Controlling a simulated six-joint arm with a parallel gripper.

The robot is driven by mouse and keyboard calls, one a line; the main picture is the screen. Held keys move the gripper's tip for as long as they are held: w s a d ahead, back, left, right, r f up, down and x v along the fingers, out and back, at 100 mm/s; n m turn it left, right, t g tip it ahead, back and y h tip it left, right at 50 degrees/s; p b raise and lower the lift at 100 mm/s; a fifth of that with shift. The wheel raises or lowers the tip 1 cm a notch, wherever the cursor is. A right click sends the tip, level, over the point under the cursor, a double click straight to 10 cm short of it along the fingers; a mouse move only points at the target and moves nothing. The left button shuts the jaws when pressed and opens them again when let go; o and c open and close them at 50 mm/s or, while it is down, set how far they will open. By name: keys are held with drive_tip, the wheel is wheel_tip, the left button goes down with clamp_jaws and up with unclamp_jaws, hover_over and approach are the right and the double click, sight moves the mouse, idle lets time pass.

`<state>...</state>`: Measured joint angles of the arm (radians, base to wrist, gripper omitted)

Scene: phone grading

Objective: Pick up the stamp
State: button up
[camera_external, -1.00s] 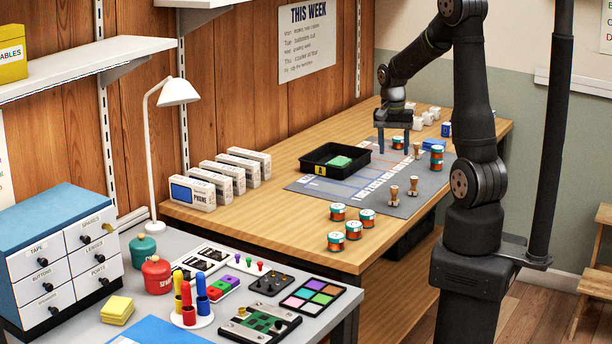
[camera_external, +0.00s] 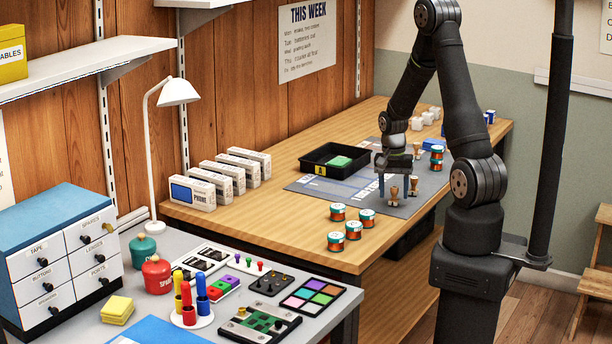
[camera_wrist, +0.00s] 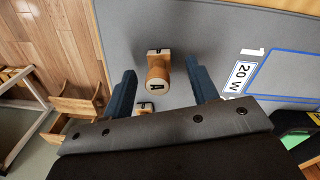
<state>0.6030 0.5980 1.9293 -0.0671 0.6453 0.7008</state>
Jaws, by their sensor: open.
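My gripper (camera_external: 393,189) is open over the grey mat, at its front right part. In the external view, a wooden stamp (camera_external: 394,197) appears between its fingers and a second stamp (camera_external: 413,186) stands just to the right; a third stamp (camera_external: 417,149) is farther back. In the wrist view, a wooden stamp marked A (camera_wrist: 157,74) is between the two blue fingers of my gripper (camera_wrist: 162,88), with visible gaps on both sides. A stamp marked F (camera_wrist: 145,106) is partly hidden by the gripper body.
The grey mat (camera_external: 312,184) has printed blue outlines and labels. A black tray (camera_external: 318,167) holding a green item is on its left. Striped jars stand at the table front (camera_external: 335,244) and right of the mat (camera_external: 437,151). White boxes (camera_external: 188,194) line the wall side.

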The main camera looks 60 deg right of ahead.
drive_tip(key=shift+f, duration=0.75)
drive_tip(key=c, duration=1.1)
